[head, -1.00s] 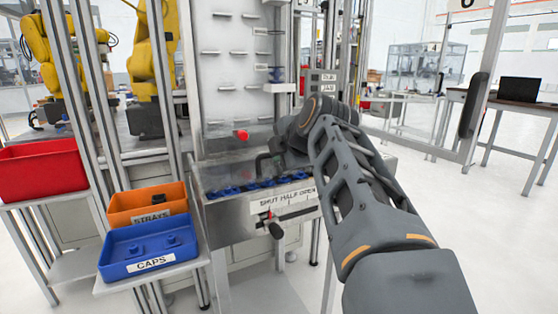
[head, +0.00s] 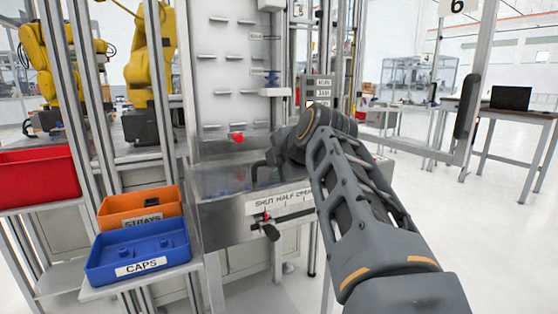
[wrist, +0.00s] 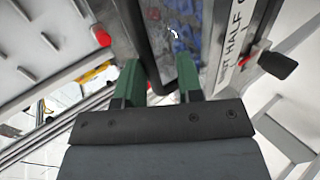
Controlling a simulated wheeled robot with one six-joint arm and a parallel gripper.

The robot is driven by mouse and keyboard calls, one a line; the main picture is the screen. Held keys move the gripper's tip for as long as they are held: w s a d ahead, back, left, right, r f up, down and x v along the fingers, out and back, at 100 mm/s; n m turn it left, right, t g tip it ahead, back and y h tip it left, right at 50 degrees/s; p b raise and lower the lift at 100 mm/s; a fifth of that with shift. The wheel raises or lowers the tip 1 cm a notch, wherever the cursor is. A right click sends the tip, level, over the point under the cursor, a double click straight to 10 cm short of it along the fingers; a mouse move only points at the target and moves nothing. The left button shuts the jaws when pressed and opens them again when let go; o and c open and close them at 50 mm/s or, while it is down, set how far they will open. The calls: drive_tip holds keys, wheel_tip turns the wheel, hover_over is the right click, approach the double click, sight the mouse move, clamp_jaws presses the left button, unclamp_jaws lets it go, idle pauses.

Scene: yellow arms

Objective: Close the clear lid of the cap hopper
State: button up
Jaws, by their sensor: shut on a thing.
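The cap hopper (head: 233,231) is a metal box with a "SHUT HALF OPEN" label on its front. Its clear lid (head: 215,180) lies low over the box, and blue caps show dimly through it. I cannot tell whether its front edge touches the rim. The lid's dark handle (head: 257,175) stands at its right part. My gripper (head: 274,162) is at this handle, its fingers mostly hidden by my wrist. In the wrist view, my gripper (wrist: 158,82) has its green fingers either side of the dark handle bar (wrist: 146,45), shut on it.
A black-ended lever (head: 271,231) sticks out of the hopper's front. A red knob (head: 237,138) is behind the lid. The orange STRAYS bin (head: 118,215) and blue CAPS bin (head: 105,272) stand at left. A pegged panel (head: 222,60) rises behind.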

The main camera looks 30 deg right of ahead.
drive_tip(key=shift+o, duration=1.4)
drive_tip(key=shift+f, duration=0.35)
drive_tip(key=shift+o, duration=0.2)
drive_tip(key=shift+r, duration=0.15)
drive_tip(key=d+p+v, duration=0.1)
drive_tip(key=v, duration=1.2)
drive_tip(key=shift+s+a+r+p, duration=0.3)
drive_tip(key=shift+a+r, duration=0.1)
drive_tip(key=shift+a, duration=0.1)
drive_tip(key=shift+w+r, duration=0.1)
